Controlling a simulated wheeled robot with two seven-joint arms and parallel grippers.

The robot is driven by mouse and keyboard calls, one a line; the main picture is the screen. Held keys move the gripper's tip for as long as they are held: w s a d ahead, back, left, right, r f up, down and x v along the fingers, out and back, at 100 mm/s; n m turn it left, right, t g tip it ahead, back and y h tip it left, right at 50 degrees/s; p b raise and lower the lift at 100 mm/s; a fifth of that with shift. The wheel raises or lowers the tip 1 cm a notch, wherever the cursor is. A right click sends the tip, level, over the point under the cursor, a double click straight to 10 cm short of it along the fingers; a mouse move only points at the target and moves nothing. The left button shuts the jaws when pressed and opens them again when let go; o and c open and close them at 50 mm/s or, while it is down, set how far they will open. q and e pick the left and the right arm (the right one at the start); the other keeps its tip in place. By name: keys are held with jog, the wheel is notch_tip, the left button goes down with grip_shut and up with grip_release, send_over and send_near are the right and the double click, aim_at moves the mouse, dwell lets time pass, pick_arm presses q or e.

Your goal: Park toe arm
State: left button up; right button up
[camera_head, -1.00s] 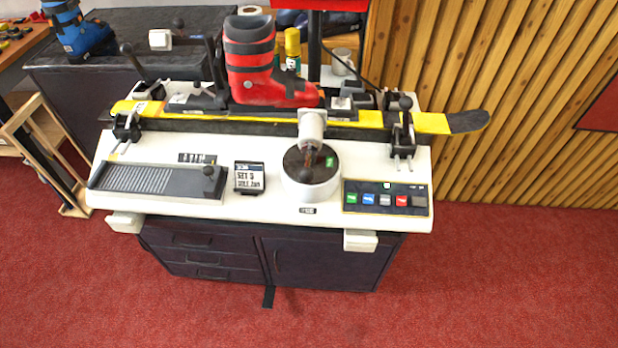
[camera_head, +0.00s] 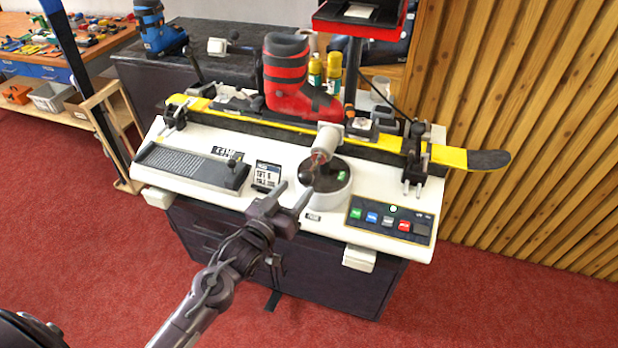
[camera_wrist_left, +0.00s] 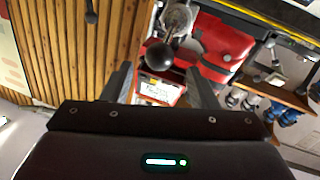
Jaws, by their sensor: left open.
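The ski bench (camera_head: 290,215) holds a red boot (camera_head: 295,80) on a yellow and black ski (camera_head: 390,139). What looks like the toe arm is a light grey cylinder (camera_head: 328,138) with a short shaft, in front of the boot and above a round dark-topped dial (camera_head: 345,172). My left gripper (camera_head: 298,187) is open and empty, just left of the dial and short of the cylinder. In the left wrist view a black ball knob (camera_wrist_left: 160,54) on a grey arm (camera_wrist_left: 178,18) appears between the open fingers (camera_wrist_left: 159,70); contact cannot be told. My right gripper is out of view.
A button panel (camera_head: 390,217) lies right of the dial, a small display (camera_head: 267,175) and ribbed plate (camera_head: 185,163) left of it. Clamps (camera_head: 415,155) grip the ski. Red floor is open in front.

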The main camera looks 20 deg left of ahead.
aim_at(301, 182)
pick_arm(q)
jog(key=p+x, duration=0.1)
jog(key=x, duration=0.5)
jog(key=shift+s+d, duration=0.1)
jog(key=shift+c, duration=0.2)
grip_shut()
